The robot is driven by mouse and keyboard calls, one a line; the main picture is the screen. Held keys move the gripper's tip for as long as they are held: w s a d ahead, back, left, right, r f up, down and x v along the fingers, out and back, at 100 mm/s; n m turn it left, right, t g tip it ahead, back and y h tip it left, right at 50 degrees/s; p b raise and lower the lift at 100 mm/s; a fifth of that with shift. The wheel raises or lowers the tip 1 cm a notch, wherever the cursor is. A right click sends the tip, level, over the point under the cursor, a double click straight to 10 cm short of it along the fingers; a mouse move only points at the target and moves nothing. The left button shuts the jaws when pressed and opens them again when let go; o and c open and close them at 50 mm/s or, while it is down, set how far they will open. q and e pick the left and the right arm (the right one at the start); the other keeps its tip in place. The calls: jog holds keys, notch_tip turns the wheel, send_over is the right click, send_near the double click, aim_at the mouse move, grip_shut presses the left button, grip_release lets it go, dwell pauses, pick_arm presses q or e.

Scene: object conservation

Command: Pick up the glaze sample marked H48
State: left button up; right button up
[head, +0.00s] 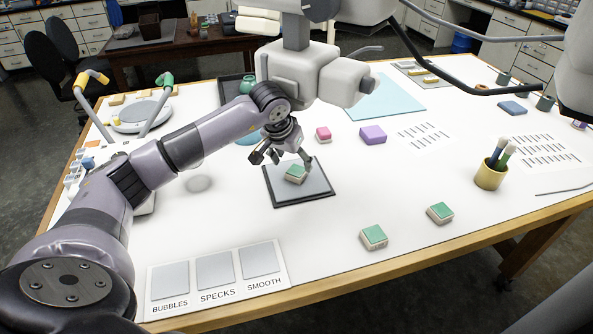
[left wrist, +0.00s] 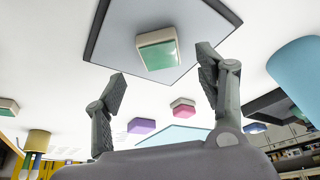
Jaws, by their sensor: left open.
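A green-topped sample block (head: 296,173) lies on a dark-edged grey pad (head: 312,191) in the middle of the table. It also shows in the left wrist view (left wrist: 158,48), beyond and between my finger tips. My left gripper (head: 281,160) is open and empty just above this block, its fingers spread. The same fingers show apart in the left wrist view (left wrist: 161,66). Two more green-topped blocks lie near the front edge, one at centre right (head: 374,237) and one farther right (head: 440,213). No H48 mark is readable on any block. My right gripper is not visible.
Pink (head: 323,134) and purple (head: 373,134) blocks lie behind the pad. A yellow cup of brushes (head: 490,174) stands at right. A card marked BUBBLES, SPECKS, SMOOTH (head: 217,278) lies at front left. The table between the pad and the front blocks is clear.

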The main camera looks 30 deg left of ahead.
aim_at(296, 170)
pick_arm(q)
jog(key=p+x, duration=0.1)
jog(key=x, duration=0.4)
jog(key=shift+s, duration=0.1)
jog(key=shift+c, duration=0.5)
jog(key=shift+r, duration=0.1)
jog(key=c, duration=1.2)
